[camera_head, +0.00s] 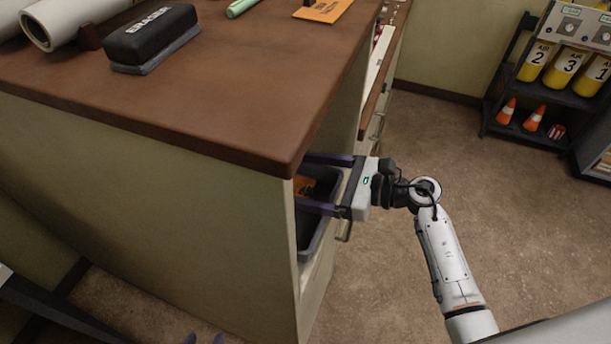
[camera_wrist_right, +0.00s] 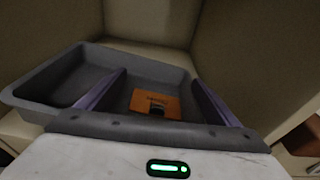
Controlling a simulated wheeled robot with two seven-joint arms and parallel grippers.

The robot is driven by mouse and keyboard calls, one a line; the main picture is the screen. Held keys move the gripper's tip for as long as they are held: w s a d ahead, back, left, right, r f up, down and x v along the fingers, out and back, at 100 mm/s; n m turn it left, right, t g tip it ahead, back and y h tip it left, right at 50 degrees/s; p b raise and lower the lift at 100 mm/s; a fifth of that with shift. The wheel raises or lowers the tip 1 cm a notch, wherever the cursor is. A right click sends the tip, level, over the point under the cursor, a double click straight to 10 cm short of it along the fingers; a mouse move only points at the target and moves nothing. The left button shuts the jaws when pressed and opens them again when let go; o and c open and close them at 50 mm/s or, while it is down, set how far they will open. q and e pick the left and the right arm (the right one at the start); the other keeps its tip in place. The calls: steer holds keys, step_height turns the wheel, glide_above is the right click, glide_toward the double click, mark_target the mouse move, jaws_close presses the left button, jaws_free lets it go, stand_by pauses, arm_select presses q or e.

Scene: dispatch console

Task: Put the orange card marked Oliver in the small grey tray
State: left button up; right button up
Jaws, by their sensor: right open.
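A small dark grey tray (camera_head: 311,243) sits in an opening at the cabinet's end, under the brown countertop; it fills much of the right wrist view (camera_wrist_right: 40,90). An orange card (camera_head: 307,188) lies in it; the right wrist view shows the card (camera_wrist_right: 142,100) with dark marks I cannot read. My right gripper (camera_head: 305,183) reaches in from the right, its purple fingers apart on either side of the card, not closed on it. Two purple tips of my left gripper (camera_head: 203,338) show at the bottom edge, apart and empty. The rest of it is out of frame.
On the countertop (camera_head: 230,90) are a black eraser (camera_head: 150,33), a white roll (camera_head: 65,20), a green cylinder (camera_head: 242,7) and another orange card (camera_head: 328,11) with a dark object on it. A shelf (camera_head: 505,110) stands far right. Floor between is clear.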

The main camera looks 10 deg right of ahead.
steer(key=shift+d+r+p, duration=0.15)
steer(key=shift+p, duration=0.4)
steer(key=shift+s+d+f+b, duration=0.3)
steer(key=shift+s+d+b, duration=0.15)
steer(key=shift+d, duration=0.3)
steer(key=s+d+r+m+t+h+b, duration=0.1)
steer(key=s+d+r+m+t, duration=0.5)
steer(key=m, duration=0.7)
steer(key=d+f+m+t+h, duration=0.35)
steer(key=m+h, duration=0.25)
steer(key=m, duration=0.7)
steer(key=s+a+f+m+g+h, duration=0.1)
steer(key=s+a+f+m+g, duration=0.1)
steer(key=s+f+m+g, duration=0.3)
steer(key=s+a+f+m+g+h, duration=0.2)
steer(key=s+f+m+g, duration=0.3)
steer(key=s+f+m, duration=0.6)
step_height(320, 180, down, 6)
steer(key=a+m, duration=0.1)
steer(key=m, duration=0.2)
steer(key=shift+s+m+h, duration=0.2)
steer(key=shift+m+h, duration=0.1)
